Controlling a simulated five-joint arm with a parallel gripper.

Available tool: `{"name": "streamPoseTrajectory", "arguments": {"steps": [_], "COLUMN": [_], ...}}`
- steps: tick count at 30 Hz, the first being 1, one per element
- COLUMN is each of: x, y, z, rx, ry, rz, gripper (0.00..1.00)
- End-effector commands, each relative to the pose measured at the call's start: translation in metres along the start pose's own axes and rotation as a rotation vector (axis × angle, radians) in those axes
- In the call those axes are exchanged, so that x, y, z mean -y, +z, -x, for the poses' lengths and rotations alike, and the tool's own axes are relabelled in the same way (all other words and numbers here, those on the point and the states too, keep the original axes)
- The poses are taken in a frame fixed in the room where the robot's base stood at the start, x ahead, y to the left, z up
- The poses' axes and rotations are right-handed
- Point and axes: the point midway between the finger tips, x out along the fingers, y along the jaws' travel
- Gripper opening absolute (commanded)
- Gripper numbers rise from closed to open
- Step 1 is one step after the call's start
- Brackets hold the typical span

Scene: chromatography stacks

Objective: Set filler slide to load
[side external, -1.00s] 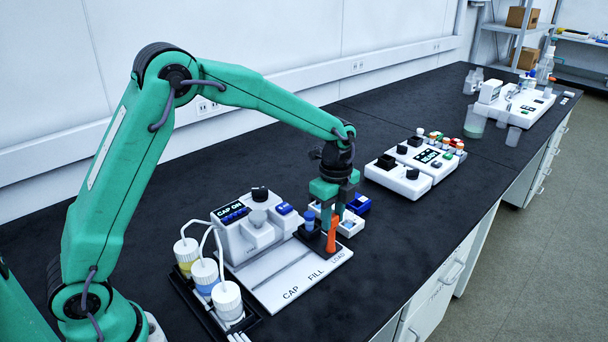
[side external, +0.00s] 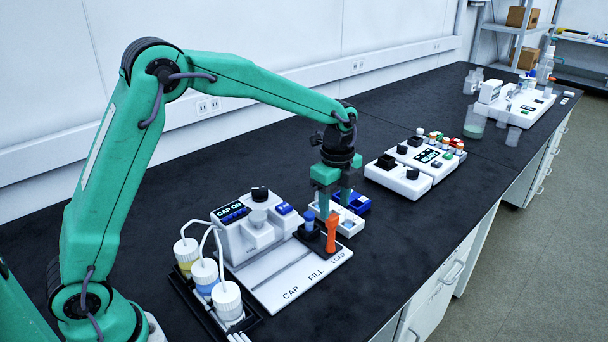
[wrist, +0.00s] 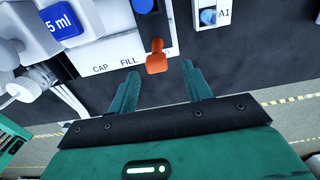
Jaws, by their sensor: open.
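The filler slide is a dark carriage (side external: 313,240) with an orange handle (side external: 331,234), at the LOAD end of the white track plate (side external: 290,284), past the FILL label. It holds a blue-topped vial (side external: 309,222). In the wrist view the orange handle (wrist: 156,58) lies right of FILL, and the LOAD label is hidden there. My gripper (side external: 334,203) is open and empty, raised above and behind the handle. In the wrist view its fingertips (wrist: 160,72) are spread to either side of the handle's line, apart from it.
The filler body (side external: 247,232) reads CAP ON. Capped bottles (side external: 228,298) with tubes stand left of the plate. A white tray (side external: 350,226) and a blue tray (side external: 352,201) lie close behind the slide. Another white device (side external: 414,167) stands farther back. The bench front is clear.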

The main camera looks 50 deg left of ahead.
Motion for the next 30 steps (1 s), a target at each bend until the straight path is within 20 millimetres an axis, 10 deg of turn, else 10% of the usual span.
{"name": "streamPoseTrajectory", "arguments": {"steps": [10, 30], "x": [0.001, -0.008], "y": [0.000, 0.004], "z": [0.039, 0.054], "rx": [0.000, -0.003], "ry": [-0.004, -0.021], "rz": [0.000, 0.054], "gripper": [0.49, 0.49]}}
